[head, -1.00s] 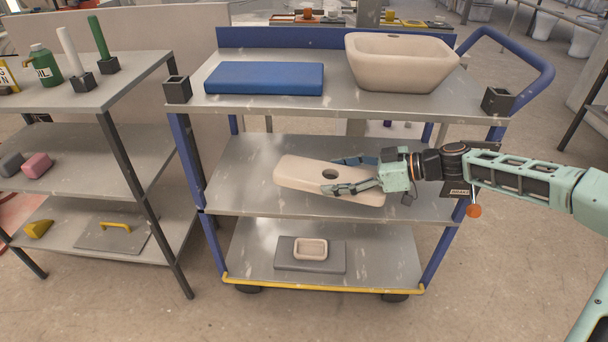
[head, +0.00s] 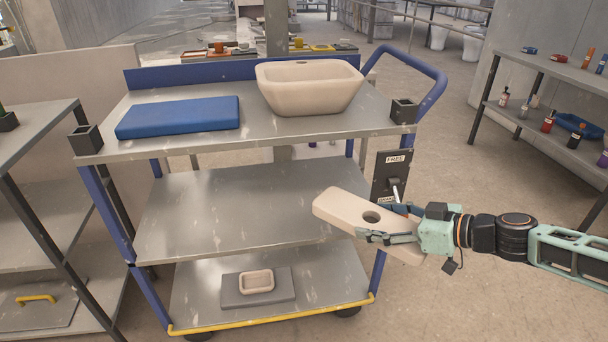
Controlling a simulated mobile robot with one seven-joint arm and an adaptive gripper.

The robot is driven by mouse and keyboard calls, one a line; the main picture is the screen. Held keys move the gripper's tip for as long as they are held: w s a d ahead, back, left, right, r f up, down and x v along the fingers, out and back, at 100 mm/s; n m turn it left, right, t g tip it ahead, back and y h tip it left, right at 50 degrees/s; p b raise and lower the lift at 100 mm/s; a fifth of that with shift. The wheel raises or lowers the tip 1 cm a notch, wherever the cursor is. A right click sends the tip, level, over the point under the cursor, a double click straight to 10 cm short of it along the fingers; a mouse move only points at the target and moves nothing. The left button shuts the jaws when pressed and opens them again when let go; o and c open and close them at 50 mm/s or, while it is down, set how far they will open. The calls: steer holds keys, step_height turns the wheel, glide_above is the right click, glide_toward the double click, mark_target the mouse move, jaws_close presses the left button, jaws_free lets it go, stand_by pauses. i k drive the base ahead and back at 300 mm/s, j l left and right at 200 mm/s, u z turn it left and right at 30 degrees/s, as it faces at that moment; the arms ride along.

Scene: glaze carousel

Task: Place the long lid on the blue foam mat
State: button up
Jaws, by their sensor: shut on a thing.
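The long lid (head: 341,208) is a pale beige slab with rounded ends and a round hole. My gripper (head: 385,226) is shut on it, with a finger along each long side. The lid is held in the air at the right end of the cart, in front of its right post and level with about the middle shelf. It tilts down to the right in the picture. The blue foam mat (head: 178,117) lies flat on the left of the cart's top shelf, with nothing on it.
A beige basin (head: 310,88) stands right of the mat on the top shelf. Black square corner sockets (head: 403,111) and a blue push handle (head: 425,75) rise from the cart. The middle shelf (head: 220,210) is bare. A small beige dish (head: 257,281) sits on a grey pad below.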

mark_target(146, 108)
steer(key=k+j, duration=0.1)
steer(key=j, duration=0.3)
steer(key=k+j, duration=0.15)
steer(key=j, duration=0.2)
steer(key=k+j, duration=0.1)
steer(key=j, duration=0.3)
steer(key=k+j, duration=0.15)
steer(key=j, duration=0.2)
steer(key=i+j+z, duration=0.05)
